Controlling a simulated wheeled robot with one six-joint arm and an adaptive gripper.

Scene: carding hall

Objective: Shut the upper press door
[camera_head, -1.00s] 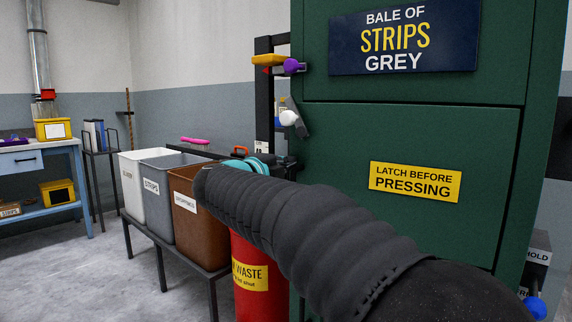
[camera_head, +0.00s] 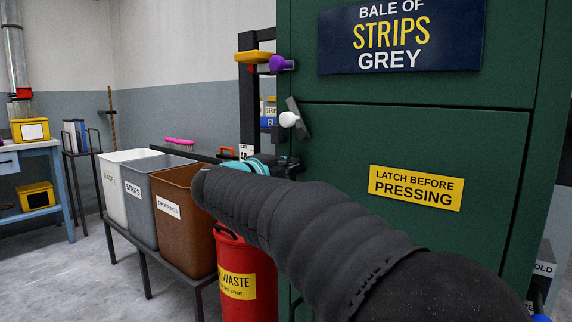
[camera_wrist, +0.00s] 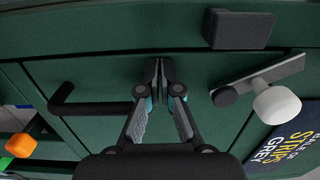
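The green press door (camera_head: 340,150) carries a yellow "latch before pressing" sign (camera_head: 415,187) and looks flush or nearly flush with the press; a small gap is hard to tell. A latch lever with a white knob (camera_head: 288,119) is at the press's left edge; its knob also shows in the wrist view (camera_wrist: 277,107). In the wrist view a black bar handle (camera_wrist: 62,106) is on the green face, left of my gripper (camera_wrist: 160,72). My fingertips are together, with nothing visible between them, near the green face. In the head view my dark arm hides part of the door.
A blue "bale of strips grey" sign (camera_head: 400,40) is above the door. A red waste bin (camera_head: 245,285) stands below my arm. White, grey and brown bins (camera_head: 180,235) stand on a rack at left. A blue table (camera_head: 45,165) is farther left, with free floor before it.

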